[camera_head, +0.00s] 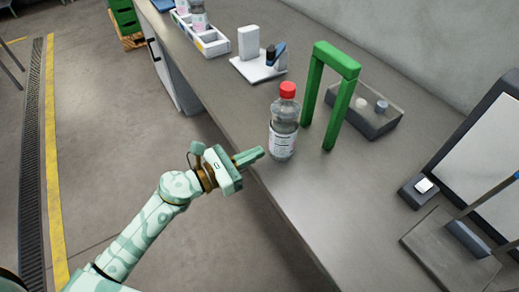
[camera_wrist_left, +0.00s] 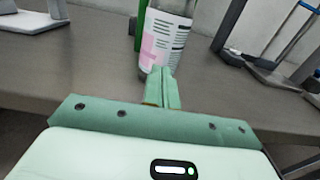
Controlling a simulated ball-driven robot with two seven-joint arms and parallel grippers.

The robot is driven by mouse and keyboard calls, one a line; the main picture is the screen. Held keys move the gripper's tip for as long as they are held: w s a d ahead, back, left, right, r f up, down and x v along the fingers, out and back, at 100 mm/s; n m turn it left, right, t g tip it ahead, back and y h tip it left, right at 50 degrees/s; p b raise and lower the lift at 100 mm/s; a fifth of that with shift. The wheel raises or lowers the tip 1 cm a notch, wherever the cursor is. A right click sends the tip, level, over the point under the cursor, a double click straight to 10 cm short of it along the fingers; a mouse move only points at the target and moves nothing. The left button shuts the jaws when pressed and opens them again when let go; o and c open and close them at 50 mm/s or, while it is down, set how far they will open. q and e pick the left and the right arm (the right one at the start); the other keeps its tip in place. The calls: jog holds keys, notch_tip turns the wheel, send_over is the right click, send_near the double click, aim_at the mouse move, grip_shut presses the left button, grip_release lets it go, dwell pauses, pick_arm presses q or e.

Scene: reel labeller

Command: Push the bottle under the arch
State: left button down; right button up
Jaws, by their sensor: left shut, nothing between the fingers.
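A clear bottle with a red cap and a white label (camera_head: 283,122) stands upright on the grey bench, just in front of the green arch (camera_head: 337,62). The arch stands on the bench, and the bottle is near its left post. My left gripper (camera_head: 260,153) is shut and empty at the bench's front edge, its fingertips pointing at the lower part of the bottle. In the left wrist view the bottle (camera_wrist_left: 168,40) is straight ahead of the shut fingers (camera_wrist_left: 162,88); I cannot tell whether they touch it. My right gripper is not in view.
A grey box (camera_head: 372,122) with small items stands behind the arch. A white stand (camera_head: 260,68) and a divided tray (camera_head: 210,42) are farther back on the bench. A dark-framed screen (camera_head: 485,150) and a flat grey device (camera_head: 440,245) stand at the right.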

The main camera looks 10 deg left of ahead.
pick_arm(q)
jog(key=shift+x, duration=1.1)
jog(key=b+x, duration=0.1)
jog(key=x, duration=1.1)
jog(key=shift+w+d+b, duration=0.1)
jog(key=shift+d+b, duration=0.05)
jog(key=shift+b, duration=0.25)
jog(key=shift+f, duration=0.1)
